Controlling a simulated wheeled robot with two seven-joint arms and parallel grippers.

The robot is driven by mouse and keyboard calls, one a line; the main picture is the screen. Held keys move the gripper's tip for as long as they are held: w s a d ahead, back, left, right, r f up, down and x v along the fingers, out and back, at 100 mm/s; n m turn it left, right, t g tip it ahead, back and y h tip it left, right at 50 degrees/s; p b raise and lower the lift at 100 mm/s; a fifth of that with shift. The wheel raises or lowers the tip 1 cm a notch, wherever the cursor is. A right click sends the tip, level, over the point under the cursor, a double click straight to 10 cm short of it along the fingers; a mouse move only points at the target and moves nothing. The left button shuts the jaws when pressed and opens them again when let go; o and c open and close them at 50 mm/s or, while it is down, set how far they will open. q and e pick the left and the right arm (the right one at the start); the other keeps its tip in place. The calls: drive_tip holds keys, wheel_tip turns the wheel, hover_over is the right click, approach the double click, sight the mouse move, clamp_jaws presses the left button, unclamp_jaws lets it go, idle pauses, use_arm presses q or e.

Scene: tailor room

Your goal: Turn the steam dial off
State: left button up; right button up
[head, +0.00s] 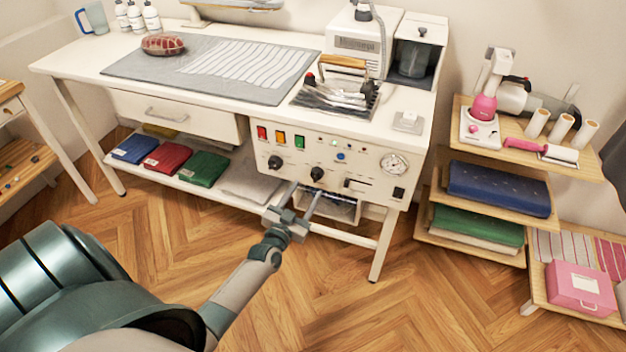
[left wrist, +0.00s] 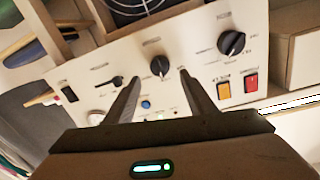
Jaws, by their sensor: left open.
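The white control panel (head: 335,160) on the front of the ironing station carries two black dials. The middle dial (head: 317,174) also shows in the left wrist view (left wrist: 160,66); the other dial (head: 275,162) is left of it in the head view and at the upper right in the left wrist view (left wrist: 232,42). The labels are too small to read, so I cannot tell which is the steam dial. My left gripper (head: 306,191) is open and empty. In the left wrist view its fingertips (left wrist: 160,75) point at the middle dial, one toward each side; contact is not visible.
Red, orange and green switches (head: 281,138), a small lever (head: 356,183) and a pressure gauge (head: 394,165) share the panel. An iron (head: 343,82) rests above on the tabletop. A lower shelf (head: 250,204) holds folded cloths. The wooden floor in front is clear.

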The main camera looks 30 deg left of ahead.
sight(314, 178)
use_arm(q)
drive_tip(key=shift+w+a, duration=0.2)
drive_tip(key=shift+w, duration=0.85)
drive_tip(key=shift+w+a, duration=0.15)
drive_tip(key=shift+w, duration=0.9)
drive_tip(key=shift+w+a, duration=0.2)
drive_tip(key=shift+w, duration=0.85)
drive_tip(key=c, duration=1)
